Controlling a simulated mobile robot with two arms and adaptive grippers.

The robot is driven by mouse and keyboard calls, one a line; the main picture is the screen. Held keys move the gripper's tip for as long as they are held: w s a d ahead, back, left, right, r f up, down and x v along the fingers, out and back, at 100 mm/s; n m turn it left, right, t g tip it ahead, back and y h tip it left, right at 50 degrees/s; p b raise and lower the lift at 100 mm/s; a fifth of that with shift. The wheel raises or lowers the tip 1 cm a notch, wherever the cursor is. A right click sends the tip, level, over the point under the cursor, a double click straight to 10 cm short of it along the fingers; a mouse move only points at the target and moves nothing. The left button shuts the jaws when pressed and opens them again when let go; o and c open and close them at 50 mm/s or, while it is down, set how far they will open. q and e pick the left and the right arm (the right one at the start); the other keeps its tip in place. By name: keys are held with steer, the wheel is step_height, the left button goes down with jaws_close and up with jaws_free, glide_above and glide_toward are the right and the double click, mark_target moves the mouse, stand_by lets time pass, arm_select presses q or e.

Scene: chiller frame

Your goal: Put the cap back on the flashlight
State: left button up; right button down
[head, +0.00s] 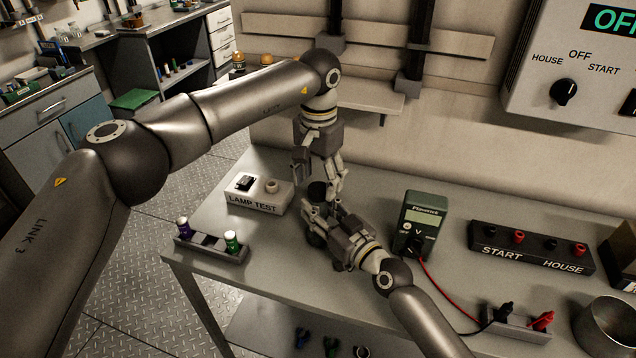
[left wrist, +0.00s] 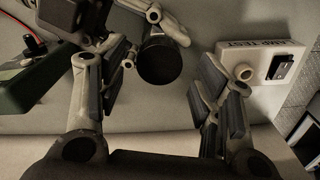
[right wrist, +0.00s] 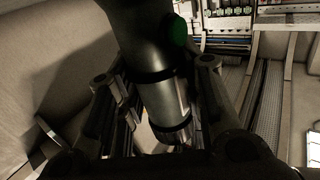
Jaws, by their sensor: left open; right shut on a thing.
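The flashlight is a dark cylinder (head: 317,190) standing about upright above the table. My right gripper (head: 322,212) is shut around it from the front right. In the right wrist view its dark wide part with a green button and its silvery band (right wrist: 162,100) show between the fingers. My left gripper (head: 318,176) is open, pointing down just above the flashlight. In the left wrist view a round dark end face (left wrist: 160,62) lies between and beyond its open fingers (left wrist: 157,85). I cannot tell whether that end is the cap; no separate cap can be made out.
A white LAMP TEST box (head: 258,196) and a holder (head: 212,250) with a purple and a green cell are left of the grippers. A green multimeter (head: 422,220) with leads stands close on the right. A START/HOUSE terminal block (head: 530,250) and a metal cup (head: 606,325) lie farther right.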

arm_select(q)
step_height(320, 180, up, 3)
steer(key=shift+f, duration=0.15)
steer(key=shift+c, duration=0.4)
